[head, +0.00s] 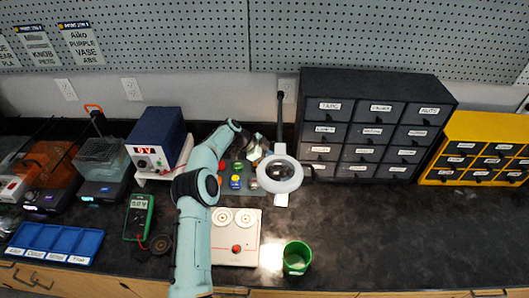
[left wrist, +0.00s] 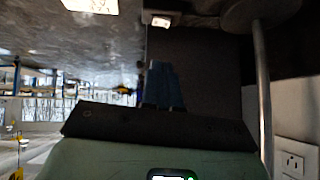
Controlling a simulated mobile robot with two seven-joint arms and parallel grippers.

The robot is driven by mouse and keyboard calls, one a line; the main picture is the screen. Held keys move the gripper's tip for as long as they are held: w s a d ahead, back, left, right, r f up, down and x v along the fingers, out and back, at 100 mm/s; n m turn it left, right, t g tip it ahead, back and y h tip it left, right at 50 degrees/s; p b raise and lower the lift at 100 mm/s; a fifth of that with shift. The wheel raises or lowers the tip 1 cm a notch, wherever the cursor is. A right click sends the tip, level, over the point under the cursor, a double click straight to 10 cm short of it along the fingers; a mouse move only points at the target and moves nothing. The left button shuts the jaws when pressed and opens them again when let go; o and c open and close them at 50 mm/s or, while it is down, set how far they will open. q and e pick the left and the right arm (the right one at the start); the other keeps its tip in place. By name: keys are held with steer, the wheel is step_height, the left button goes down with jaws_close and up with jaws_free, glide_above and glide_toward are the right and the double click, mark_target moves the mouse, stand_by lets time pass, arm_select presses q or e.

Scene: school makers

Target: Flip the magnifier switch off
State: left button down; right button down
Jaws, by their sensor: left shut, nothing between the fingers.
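The magnifier (head: 280,174) is a white ring lamp around a lens, in the head view right of my left arm, with a dark upright pole (head: 280,108) behind it. My left gripper (head: 257,152) is just up and left of the ring and partly hidden by my own wrist. In the left wrist view its dark fingers (left wrist: 162,85) are together and hold nothing. A small white block with a reddish patch (left wrist: 158,20) lies beyond the fingertips and looks like a switch; I cannot tell its setting. A grey pole (left wrist: 263,95) and round base (left wrist: 250,12) are to its right. My right gripper is out of view.
Dark drawer cabinet (head: 371,125) stands close right of the magnifier. A white board with dials (head: 237,245) and a green cup (head: 297,257) are in front. The right counter is clear.

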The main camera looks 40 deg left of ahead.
arm_select(q)
steer(key=x, duration=0.3)
steer(key=shift+w+d+f, duration=0.15)
steer(key=shift+w+f, duration=0.05)
steer(key=shift+w, duration=0.05)
steer(key=shift+a+f+p, duration=0.25)
steer(key=shift+f+p, duration=0.3)
steer(key=shift+f, duration=0.6)
steer(key=shift+w+f, duration=0.1)
steer(key=shift+f, duration=0.55)
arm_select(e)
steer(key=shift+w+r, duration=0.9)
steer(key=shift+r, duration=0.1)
